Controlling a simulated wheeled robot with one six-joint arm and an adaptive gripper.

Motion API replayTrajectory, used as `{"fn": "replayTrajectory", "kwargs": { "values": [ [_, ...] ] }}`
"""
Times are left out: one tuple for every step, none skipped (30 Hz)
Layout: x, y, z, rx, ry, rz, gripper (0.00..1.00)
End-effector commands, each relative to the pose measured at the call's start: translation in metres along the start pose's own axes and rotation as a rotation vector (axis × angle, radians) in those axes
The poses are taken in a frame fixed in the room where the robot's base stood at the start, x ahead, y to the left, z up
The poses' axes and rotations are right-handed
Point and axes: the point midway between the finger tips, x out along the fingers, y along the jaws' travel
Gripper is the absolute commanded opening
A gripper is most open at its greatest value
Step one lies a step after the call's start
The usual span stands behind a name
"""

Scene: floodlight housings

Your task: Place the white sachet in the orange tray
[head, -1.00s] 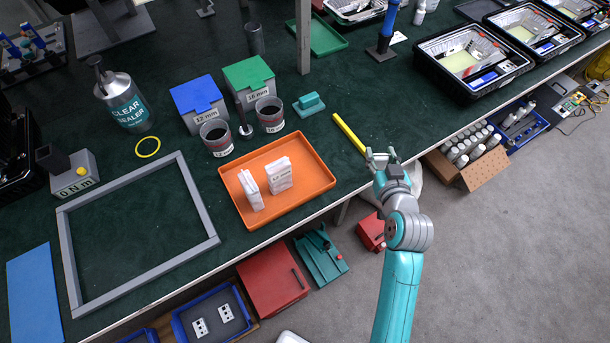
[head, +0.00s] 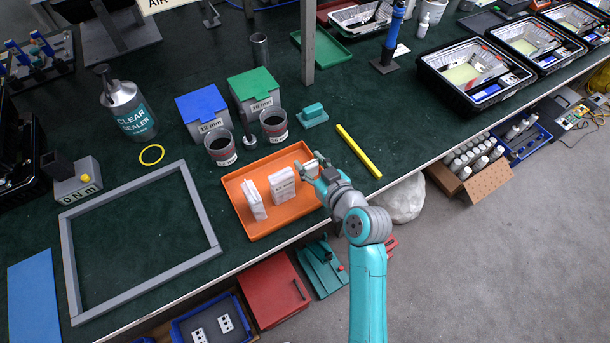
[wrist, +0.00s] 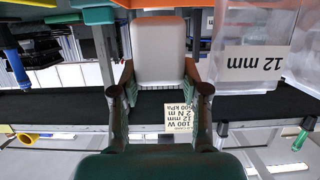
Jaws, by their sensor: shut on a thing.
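The orange tray (head: 262,230) lies near the front edge of the bench. Two white packets with printed labels, one at its left (head: 254,199) and one at its middle (head: 283,186), stand upright inside it. My gripper (head: 313,168) is over the tray's right end, shut on a small pale thing, which looks like the white sachet (head: 307,168). In the wrist view the sachet (wrist: 160,48) is a plain pale block between the two fingers of my gripper (wrist: 158,82). My fingers hide part of it in the head view. I cannot tell whether it touches the tray.
Two dark cups (head: 220,149) and blue (head: 203,105) and green (head: 252,87) lidded boxes stand behind the tray. A yellow bar (head: 358,151) lies to its right, a grey frame (head: 139,284) to its left. In the wrist view a clear-looking packet marked 12 mm (wrist: 250,40) is close by.

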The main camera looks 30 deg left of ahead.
Motion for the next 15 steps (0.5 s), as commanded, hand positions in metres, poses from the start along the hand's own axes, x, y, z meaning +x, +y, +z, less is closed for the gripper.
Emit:
{"fn": "replayTrajectory", "kwargs": {
  "values": [
    [0.002,0.000,0.006,0.002,-0.001,0.000,0.21],
    [0.002,0.000,0.008,0.001,0.000,0.001,0.21],
    [0.003,0.000,0.010,0.000,0.000,0.001,0.21],
    [0.004,0.000,0.011,0.000,0.000,0.001,0.21],
    [0.004,0.000,0.013,0.000,0.000,0.001,0.21],
    [0.005,0.000,0.016,0.001,-0.001,0.000,0.21],
    [0.005,0.000,0.018,0.002,-0.001,0.000,0.21],
    [0.006,0.000,0.021,0.002,-0.001,0.000,0.21],
    [0.007,0.000,0.026,0.002,-0.001,0.001,0.21],
    [0.009,0.000,0.030,0.002,-0.002,0.001,0.21],
    [0.010,0.000,0.035,0.003,-0.003,0.000,0.21],
    [0.012,0.000,0.039,0.002,-0.002,0.001,0.21],
    [0.013,0.000,0.042,0.002,-0.001,0.001,0.21],
    [0.014,0.000,0.045,0.002,-0.001,0.001,0.21],
    [0.014,0.000,0.047,0.001,-0.001,0.001,0.21]
  ]
}}
